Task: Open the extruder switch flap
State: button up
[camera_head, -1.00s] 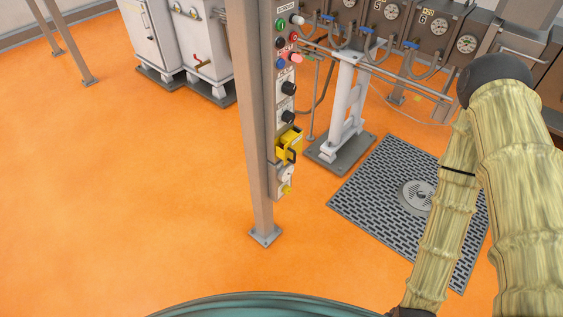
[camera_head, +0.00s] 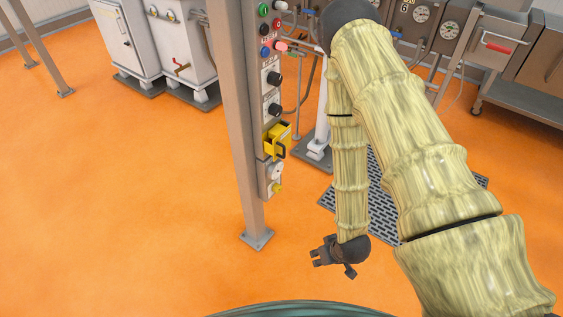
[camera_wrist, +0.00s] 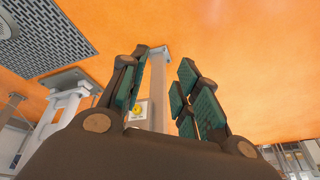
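The yellow extruder switch flap (camera_head: 278,140) with its dark handle is low on the control panel (camera_head: 268,178) of a grey post. It looks closed, though it is small in the head view. My gripper (camera_head: 333,265) is below and to the right of the flap, apart from it and the post. In the wrist view my gripper (camera_wrist: 165,85) has its padded fingers spread wide, with nothing between them. Beyond the fingers, the post (camera_wrist: 160,75) and a yellow knob (camera_wrist: 137,112) on a pale plate show. I cannot make out the flap in that view.
Above the flap, the panel carries black knobs (camera_head: 275,109) and coloured buttons (camera_head: 265,30). A white stand and a floor grate (camera_head: 330,200) are partly behind my arm. A teal rounded surface (camera_head: 300,309) is at the bottom edge. Orange floor left of the post is clear.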

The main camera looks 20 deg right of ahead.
jog(key=w+d+r+n+t+y+b, duration=0.1)
jog(key=w+n+t+y+b, duration=0.15)
jog(key=w+b, duration=0.6)
jog(key=w+d+r+n+t+y+b, duration=0.1)
jog(key=w+d+t+y+b, duration=0.2)
jog(key=w, duration=1)
jog(key=w+d+r+n+t+y+b, duration=0.2)
jog(key=w+r+n+y+b, duration=0.45)
jog(key=r+b, duration=0.5)
jog(key=b+x, duration=0.1)
jog(key=x, duration=0.9)
jog(key=shift+f+m, duration=0.35)
jog(key=shift+m, duration=0.05)
jog(key=shift+w, duration=0.1)
grip_shut()
